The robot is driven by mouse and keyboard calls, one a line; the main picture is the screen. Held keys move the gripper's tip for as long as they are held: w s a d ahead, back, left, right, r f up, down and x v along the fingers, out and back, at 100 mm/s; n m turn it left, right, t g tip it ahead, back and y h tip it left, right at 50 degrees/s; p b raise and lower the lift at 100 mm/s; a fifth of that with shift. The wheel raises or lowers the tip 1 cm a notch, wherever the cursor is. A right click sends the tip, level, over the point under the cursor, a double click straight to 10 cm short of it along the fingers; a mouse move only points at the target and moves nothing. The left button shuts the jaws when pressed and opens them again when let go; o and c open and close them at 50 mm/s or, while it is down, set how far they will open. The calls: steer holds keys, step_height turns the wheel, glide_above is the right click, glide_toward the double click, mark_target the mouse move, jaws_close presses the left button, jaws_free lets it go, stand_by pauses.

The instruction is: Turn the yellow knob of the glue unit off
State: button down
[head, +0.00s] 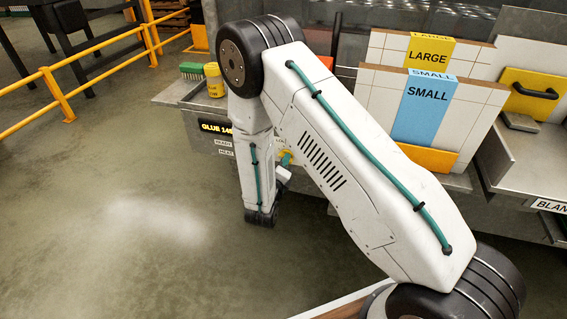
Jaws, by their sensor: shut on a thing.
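The glue unit (205,138) is a grey metal box under the bench edge. Its dark display reads "GLUE 145", with small "READY" and "HEAT" labels below. The yellow knob (287,154) shows as a small patch on its front, just right of my forearm, with a bit of teal beside it. My gripper (284,171) is small and partly hidden behind my arm. It reaches up to the knob and is shut on it. The knob's pointer and any marks around it cannot be made out.
On the bench are a yellow-lidded pot (214,84) and a green brush (191,71). White panels with a yellow "LARGE" block (430,52) and a blue "SMALL" block (425,108) stand at right. A yellow railing (58,92) runs at left. The floor in front is clear.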

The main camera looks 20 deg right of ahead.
steer(key=c, duration=1.4)
jaws_free()
steer(key=v, duration=0.7)
steer(key=shift+s+a, duration=0.25)
steer(key=shift+a, duration=0.05)
